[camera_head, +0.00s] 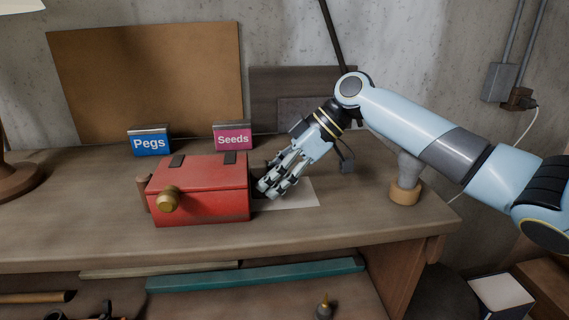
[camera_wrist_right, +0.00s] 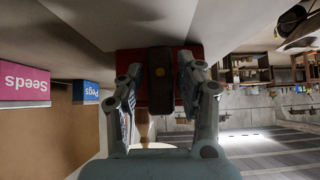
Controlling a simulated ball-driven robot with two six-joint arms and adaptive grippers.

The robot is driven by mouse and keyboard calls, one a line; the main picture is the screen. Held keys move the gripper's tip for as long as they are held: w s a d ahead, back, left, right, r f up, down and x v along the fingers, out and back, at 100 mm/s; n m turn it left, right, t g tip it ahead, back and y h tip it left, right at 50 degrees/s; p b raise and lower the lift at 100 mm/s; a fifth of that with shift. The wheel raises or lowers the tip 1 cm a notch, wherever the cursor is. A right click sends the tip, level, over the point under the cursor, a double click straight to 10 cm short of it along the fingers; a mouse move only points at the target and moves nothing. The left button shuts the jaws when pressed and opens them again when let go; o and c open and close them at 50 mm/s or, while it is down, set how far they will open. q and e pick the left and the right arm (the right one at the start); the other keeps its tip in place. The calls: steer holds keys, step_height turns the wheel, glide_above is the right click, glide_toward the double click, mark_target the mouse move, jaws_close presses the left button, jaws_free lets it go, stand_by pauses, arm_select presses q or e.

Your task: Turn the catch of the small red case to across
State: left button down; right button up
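The small red case (camera_head: 200,200) stands on the bench, lid down. Its right end faces my right gripper (camera_head: 270,187), and it shows behind the fingers in the right wrist view (camera_wrist_right: 195,58). A dark bar with a brown round centre, seemingly the catch (camera_wrist_right: 160,82), is on that end. In the right wrist view its long side runs up and down the picture. My right gripper (camera_wrist_right: 160,85) is open, one finger on each side of the bar; contact cannot be told. In the head view the fingers mostly hide the bar. My left gripper is not in view.
A brass knob (camera_head: 169,200) sticks out from the case's front. A blue Pegs box (camera_head: 149,142) and a pink Seeds box (camera_head: 232,137) stand behind. A pale sheet (camera_head: 300,193) lies right of the case. The bench front right is clear.

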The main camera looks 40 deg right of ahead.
steer(key=v, duration=1.1)
steer(key=shift+s+d+r, duration=0.1)
steer(key=shift+d+r, duration=0.05)
